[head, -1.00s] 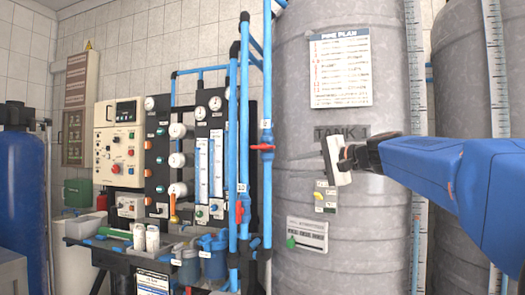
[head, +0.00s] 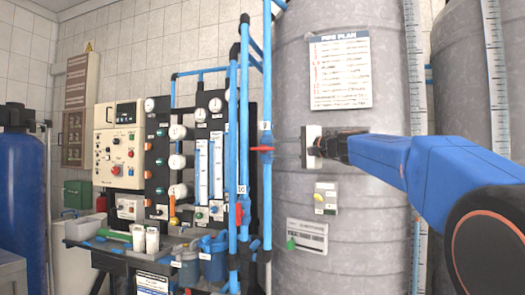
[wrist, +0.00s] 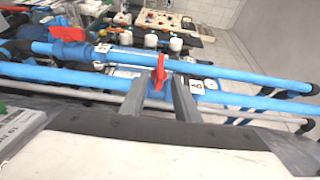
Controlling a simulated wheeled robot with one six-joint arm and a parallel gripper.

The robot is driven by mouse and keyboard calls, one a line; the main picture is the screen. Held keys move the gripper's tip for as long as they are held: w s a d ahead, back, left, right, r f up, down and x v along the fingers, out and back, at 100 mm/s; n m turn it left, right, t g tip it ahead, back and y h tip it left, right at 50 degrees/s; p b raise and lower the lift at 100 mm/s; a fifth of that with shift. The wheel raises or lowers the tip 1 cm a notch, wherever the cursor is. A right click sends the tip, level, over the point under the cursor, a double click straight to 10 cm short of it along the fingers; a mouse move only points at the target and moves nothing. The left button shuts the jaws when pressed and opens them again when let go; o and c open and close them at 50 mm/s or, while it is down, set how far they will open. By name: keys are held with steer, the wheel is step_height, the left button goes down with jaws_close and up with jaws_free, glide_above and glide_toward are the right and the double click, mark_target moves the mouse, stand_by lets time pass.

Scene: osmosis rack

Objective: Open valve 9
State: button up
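Valve 9 has a red handle (head: 261,149) on a vertical blue pipe, below a white tag reading 9 (head: 265,126). The handle lies across the pipe. My gripper (wrist: 160,88) is open, its two grey fingers spread on either side of the red handle (wrist: 160,70) in the wrist view. I cannot tell whether either finger touches it. In the head view my gripper's pale body (head: 311,147) is just right of the valve, in front of the tank; its fingertips are hard to make out there. The 9 tag (wrist: 196,87) also shows beside the right finger.
Valve 10's red handle (head: 239,213) is on the neighbouring blue pipe, lower left. A control panel (head: 120,145) and gauges are further left.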

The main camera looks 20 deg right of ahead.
mark_target(262, 149)
steer(key=x, duration=0.7)
steer(key=shift+w+a, duration=0.2)
steer(key=shift+w, duration=0.1)
steer(key=shift+c, duration=0.6)
jaws_close()
